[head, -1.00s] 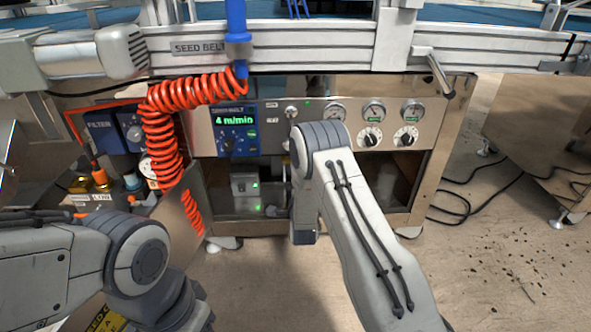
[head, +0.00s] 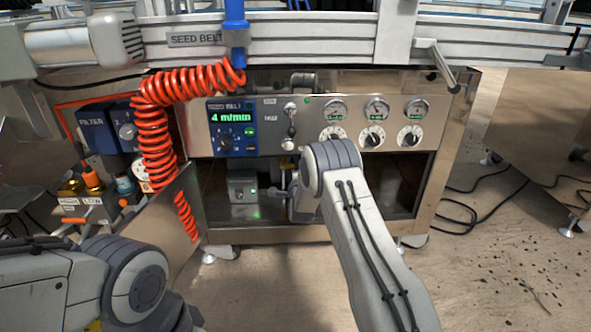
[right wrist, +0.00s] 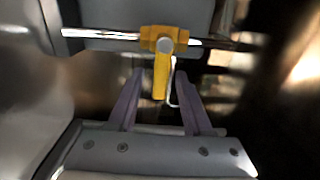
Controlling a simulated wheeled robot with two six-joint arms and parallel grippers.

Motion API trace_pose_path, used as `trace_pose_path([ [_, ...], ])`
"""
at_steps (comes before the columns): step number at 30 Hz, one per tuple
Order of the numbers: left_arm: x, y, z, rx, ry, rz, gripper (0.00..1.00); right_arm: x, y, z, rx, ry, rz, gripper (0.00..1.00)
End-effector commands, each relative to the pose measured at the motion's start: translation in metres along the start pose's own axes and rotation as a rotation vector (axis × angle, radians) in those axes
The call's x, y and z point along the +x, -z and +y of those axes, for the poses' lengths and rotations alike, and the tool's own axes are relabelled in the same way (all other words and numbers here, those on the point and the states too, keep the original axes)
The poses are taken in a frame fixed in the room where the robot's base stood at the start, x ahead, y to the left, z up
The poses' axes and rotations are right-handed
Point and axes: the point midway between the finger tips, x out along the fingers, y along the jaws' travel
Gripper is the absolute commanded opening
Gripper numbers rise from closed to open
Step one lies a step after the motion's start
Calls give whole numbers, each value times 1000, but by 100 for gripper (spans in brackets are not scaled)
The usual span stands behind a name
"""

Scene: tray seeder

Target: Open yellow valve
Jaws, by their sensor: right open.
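The yellow valve (right wrist: 164,42) sits on a shiny horizontal pipe (right wrist: 110,34) in the right wrist view. Its flat yellow handle (right wrist: 161,78) points down the picture, crosswise to the pipe. My right gripper (right wrist: 160,73) is open, with one dark finger on each side of the handle in the picture. A gap shows on both sides, and I see no contact. In the head view, my right arm reaches low into the machine's cabinet opening, and I cannot make out the yellow valve there. Only my left arm shows at the lower left; its gripper is out of view.
The steel cabinet's control panel (head: 435,110) carries gauges, knobs and a blue seed belt display (head: 232,128). An orange coiled hose (head: 155,140) hangs at the left. A grey box (head: 242,187) stands inside the cabinet opening. Open floor (head: 490,260) lies to the right.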

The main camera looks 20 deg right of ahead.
Motion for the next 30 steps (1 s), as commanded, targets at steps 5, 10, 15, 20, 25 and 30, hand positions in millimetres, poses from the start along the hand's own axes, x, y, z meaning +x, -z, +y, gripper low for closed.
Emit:
trace_pose_path([
  [5,0,0,0,0,0,0,50,0,0,0,0,0,0,39],
  [10,0,0,0,0,0,0,50,0,0,0,0,0,0,0],
  [15,-1,0,0,0,0,0,50,-1,-3,0,-4,-1,-3,0],
  [20,-6,0,0,0,0,0,50,-1,-2,-3,-36,-1,-4,0],
  [25,-16,1,1,0,0,0,50,0,-2,-8,-120,-1,-4,0],
  [30,-30,2,2,0,0,0,50,-1,-3,-15,-253,-2,-5,0],
])
